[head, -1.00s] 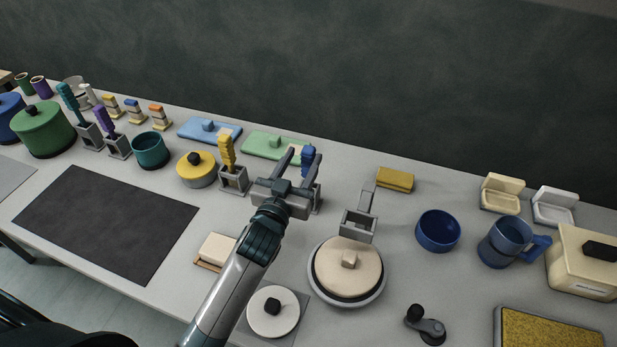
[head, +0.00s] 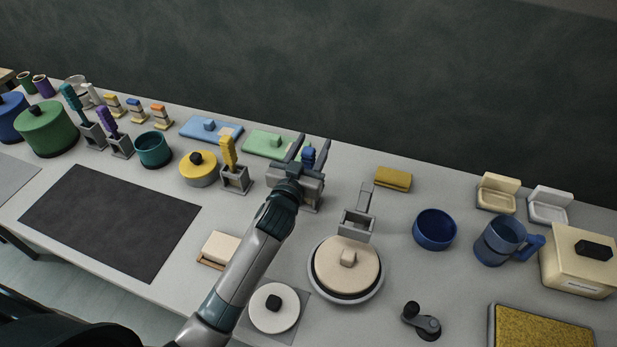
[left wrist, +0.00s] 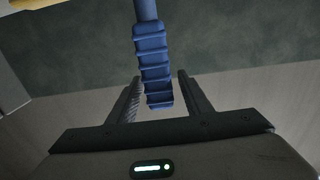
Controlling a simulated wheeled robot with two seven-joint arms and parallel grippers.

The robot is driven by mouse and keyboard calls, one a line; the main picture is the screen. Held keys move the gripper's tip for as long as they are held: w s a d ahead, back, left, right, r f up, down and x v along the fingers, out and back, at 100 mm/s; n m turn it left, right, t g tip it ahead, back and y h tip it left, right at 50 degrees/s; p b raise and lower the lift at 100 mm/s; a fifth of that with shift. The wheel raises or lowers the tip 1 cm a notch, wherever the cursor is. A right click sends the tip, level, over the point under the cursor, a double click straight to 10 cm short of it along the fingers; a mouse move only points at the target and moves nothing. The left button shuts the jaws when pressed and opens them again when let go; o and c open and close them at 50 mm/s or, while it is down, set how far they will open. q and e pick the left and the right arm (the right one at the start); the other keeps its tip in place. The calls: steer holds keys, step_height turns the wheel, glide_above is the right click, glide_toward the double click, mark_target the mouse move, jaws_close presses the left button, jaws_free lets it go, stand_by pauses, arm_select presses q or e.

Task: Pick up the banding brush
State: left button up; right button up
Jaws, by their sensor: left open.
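A brush with a blue ribbed handle (head: 308,157) stands in a grey holder behind my left gripper, which hides most of the holder and the brush's lower part. My left gripper (head: 314,143) is open, its two fingers on either side of the blue handle. In the left wrist view the blue handle (left wrist: 153,65) reaches between the open fingers (left wrist: 160,95), with gaps visible on both sides. A yellow-handled brush (head: 228,153), a purple one (head: 106,122) and a teal one (head: 71,98) stand in grey holders to the left. My right gripper is out of view.
An empty grey holder (head: 356,222) stands right of my gripper, behind a round cream-topped wheel (head: 346,266). A yellow lidded pot (head: 198,170) is left, a green tray (head: 263,144) behind left, and a yellow block (head: 393,179) right. A dark wall closes the back.

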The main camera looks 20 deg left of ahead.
arm_select(q)
steer(key=shift+w, duration=0.65)
steer(key=shift+c, duration=0.6)
steer(key=c, duration=1)
step_height(320, 180, up, 10)
steer(key=shift+b, duration=0.8)
